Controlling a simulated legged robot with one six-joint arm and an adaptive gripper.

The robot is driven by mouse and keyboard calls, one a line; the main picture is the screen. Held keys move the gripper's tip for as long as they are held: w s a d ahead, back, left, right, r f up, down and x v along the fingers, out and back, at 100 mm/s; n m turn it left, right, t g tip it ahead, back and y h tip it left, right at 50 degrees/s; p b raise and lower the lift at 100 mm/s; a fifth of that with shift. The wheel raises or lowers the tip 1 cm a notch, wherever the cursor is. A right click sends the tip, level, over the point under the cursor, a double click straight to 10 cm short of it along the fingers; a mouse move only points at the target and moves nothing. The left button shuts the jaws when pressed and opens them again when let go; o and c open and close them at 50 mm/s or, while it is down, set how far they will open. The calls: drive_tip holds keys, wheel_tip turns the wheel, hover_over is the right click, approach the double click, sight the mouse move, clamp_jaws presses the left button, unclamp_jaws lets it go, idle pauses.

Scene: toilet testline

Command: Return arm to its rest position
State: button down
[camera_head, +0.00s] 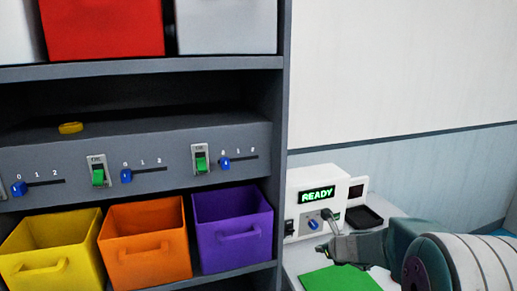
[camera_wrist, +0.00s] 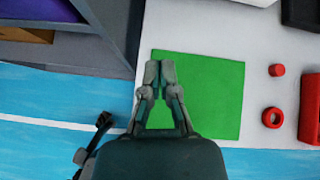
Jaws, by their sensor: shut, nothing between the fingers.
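My gripper (camera_wrist: 160,75) is shut and empty in the wrist view, with its fingertips together above a green mat (camera_wrist: 215,95). In the head view my gripper (camera_head: 333,222) reaches from the lower right toward the front of a white device whose display (camera_head: 318,194) reads READY. I cannot tell from the head view whether the fingertips touch the device. The green mat (camera_head: 338,280) also shows at the bottom of the head view, on the white table.
A grey shelf (camera_head: 140,70) fills the left, with yellow (camera_head: 45,270), orange (camera_head: 148,262) and purple (camera_head: 236,245) bins below a panel of switches and sliders. A small red cylinder (camera_wrist: 277,70), a red ring (camera_wrist: 272,117) and a red object (camera_wrist: 310,108) lie right of the mat.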

drive_tip(key=s+a+r+n+g, duration=0.1)
drive_tip(key=s+a+r+n, duration=0.35)
drive_tip(key=s+n, duration=0.45)
drive_tip(key=s+a+r+n+g, duration=0.2)
drive_tip(key=s+a+r+n, duration=0.1)
drive_tip(key=s+r+n, duration=0.45)
drive_tip(key=s+d+f+n+h, duration=0.1)
drive_tip(key=s+d+n, duration=0.1)
drive_tip(key=s+n, duration=0.5)
drive_tip(key=s+d+f+n+h, duration=0.1)
drive_tip(key=s+d+n+h, duration=0.1)
drive_tip(key=s+n, duration=0.4)
drive_tip(key=s, duration=0.5)
drive_tip(key=shift+s+d+f+n+g+h, duration=0.15)
drive_tip(key=shift+d+n+g+h, duration=0.15)
drive_tip(key=shift+d+n+g, duration=0.1)
